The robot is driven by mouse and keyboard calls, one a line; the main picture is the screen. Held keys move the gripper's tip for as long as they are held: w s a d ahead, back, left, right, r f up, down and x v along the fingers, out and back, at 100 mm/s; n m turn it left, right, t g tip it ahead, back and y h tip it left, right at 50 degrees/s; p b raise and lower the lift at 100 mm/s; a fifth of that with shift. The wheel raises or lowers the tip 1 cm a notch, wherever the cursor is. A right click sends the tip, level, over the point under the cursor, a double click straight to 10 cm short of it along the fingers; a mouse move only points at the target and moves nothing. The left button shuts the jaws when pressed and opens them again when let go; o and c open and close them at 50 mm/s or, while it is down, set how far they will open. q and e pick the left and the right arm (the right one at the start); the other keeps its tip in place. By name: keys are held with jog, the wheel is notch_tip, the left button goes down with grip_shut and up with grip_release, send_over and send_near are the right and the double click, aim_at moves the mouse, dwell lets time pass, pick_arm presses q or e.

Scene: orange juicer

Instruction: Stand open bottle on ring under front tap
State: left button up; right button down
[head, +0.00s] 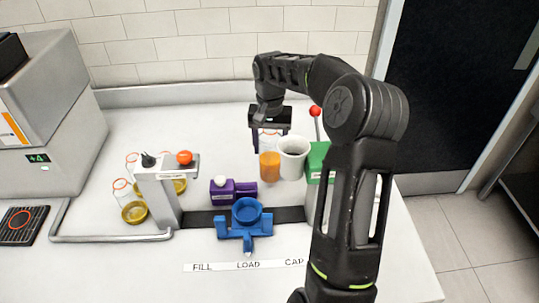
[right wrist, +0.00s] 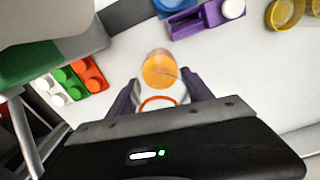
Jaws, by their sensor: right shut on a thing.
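My right gripper (head: 270,122) is shut on a clear bottle (head: 269,165) with orange contents in its lower part. In the right wrist view the bottle (right wrist: 160,73) sits between the two fingers, its open mouth with an orange rim facing the camera. I cannot tell whether its base touches the counter. The red ring (head: 20,221) is on a black grated tray at the far left, in front of the grey machine (head: 55,140). The front tap itself is not clear in view. My left gripper is not in view.
A white cup (head: 293,160) stands close right of the bottle. A blue holder (head: 247,218), a purple block (head: 222,192) and a grey post (head: 157,195) stand between the bottle and the tray. Clear bottles (head: 122,190) and yellow rings (head: 135,212) are at left.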

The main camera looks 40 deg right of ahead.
aim_at(270, 156)
jog(key=shift+f+p, duration=0.35)
jog(key=shift+f, duration=1.45)
jog(key=shift+f, duration=0.2)
jog(key=shift+c, duration=2.1)
grip_release()
jog(key=shift+r, duration=0.1)
notch_tip(270, 156, up, 12)
jog(key=shift+r+b, duration=0.1)
jog(key=shift+b, duration=0.25)
